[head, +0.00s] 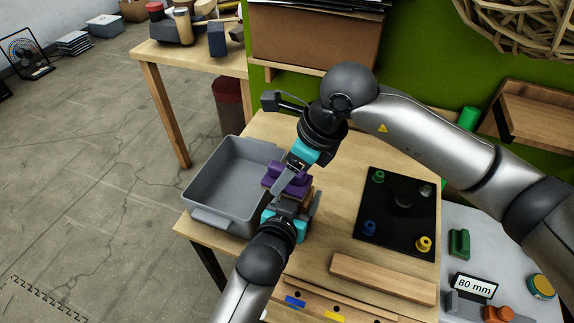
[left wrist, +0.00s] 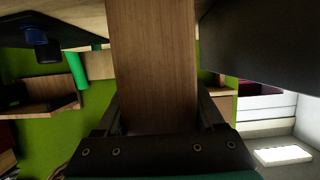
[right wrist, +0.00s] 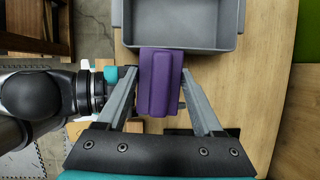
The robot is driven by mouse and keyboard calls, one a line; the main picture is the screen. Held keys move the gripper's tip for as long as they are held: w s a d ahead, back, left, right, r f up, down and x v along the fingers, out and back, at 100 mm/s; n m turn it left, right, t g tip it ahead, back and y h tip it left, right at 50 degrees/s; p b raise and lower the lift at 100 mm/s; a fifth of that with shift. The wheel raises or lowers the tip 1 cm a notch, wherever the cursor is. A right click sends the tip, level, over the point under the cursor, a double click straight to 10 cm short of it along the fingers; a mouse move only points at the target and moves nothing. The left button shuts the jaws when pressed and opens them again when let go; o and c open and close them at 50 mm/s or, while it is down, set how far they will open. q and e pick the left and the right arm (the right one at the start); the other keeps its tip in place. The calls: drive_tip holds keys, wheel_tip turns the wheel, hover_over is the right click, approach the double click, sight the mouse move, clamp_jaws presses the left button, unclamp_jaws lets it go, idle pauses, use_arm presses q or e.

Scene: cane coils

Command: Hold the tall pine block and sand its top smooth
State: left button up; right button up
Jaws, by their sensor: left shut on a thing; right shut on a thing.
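The tall pine block (left wrist: 153,65) stands out between the fingers of my left gripper (left wrist: 158,112), which is shut on it, in the left wrist view. In the head view my left gripper (head: 290,208) reaches in from below, and the block is mostly hidden behind grippers and sander. A purple sanding block (right wrist: 158,82) is between the fingers of my right gripper (right wrist: 160,75), shut on it. In the head view the purple block (head: 298,181) is at the pine block's top end. Whether the two touch is hard to tell.
A grey bin (head: 240,200) stands close left of the grippers on the wooden bench. A black board (head: 385,205) with coloured pegs lies to the right. A loose plank (head: 385,277) lies in front of it. An 80 mm sign (head: 474,286) stands at lower right.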

drive_tip(key=shift+f, duration=0.75)
idle(0.5)
drive_tip(key=shift+d, duration=0.1)
